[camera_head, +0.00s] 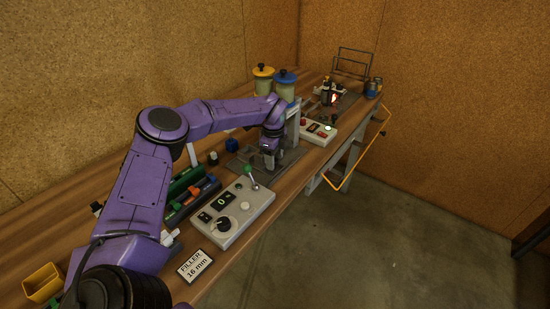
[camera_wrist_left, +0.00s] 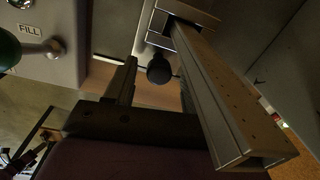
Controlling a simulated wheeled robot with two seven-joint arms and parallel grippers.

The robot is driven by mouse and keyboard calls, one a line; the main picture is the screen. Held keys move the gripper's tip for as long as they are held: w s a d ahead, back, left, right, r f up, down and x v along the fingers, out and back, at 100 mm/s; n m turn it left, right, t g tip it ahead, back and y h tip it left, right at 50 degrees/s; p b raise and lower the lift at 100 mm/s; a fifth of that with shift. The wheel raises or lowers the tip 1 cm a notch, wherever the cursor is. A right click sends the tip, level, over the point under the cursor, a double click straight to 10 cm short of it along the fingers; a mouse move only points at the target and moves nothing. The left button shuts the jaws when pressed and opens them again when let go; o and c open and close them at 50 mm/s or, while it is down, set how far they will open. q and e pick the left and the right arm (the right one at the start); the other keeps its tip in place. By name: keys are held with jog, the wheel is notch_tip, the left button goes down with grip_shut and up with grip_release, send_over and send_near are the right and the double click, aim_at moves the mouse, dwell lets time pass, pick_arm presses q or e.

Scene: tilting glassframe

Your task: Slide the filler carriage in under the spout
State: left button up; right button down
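The filler station stands mid-bench in the head view, with its grey control box (camera_head: 236,212) and a dark flat plate (camera_head: 243,160) behind it. My left gripper (camera_head: 269,160) reaches down beside the plate, below the canisters. In the left wrist view a round black knob (camera_wrist_left: 158,69) sits in front of a metal bracket (camera_wrist_left: 175,25), perhaps on the carriage. It shows between my left gripper's fingers (camera_wrist_left: 157,88), which stand apart with a gap around the knob. A long grey metal bar (camera_wrist_left: 232,105) runs close at the right. The spout cannot be made out. My right gripper is out of view.
Canisters with yellow (camera_head: 263,71) and blue (camera_head: 285,76) lids stand behind the gripper. A second control box (camera_head: 318,132) stands farther along. A green tray (camera_head: 187,185) lies left.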

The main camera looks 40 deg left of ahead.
pick_arm(q)
notch_tip(320, 180, up, 10)
jog(key=b, duration=0.2)
jog(key=shift+s+r+b, duration=0.25)
jog(key=shift+b, duration=0.15)
jog(key=shift+d, duration=0.1)
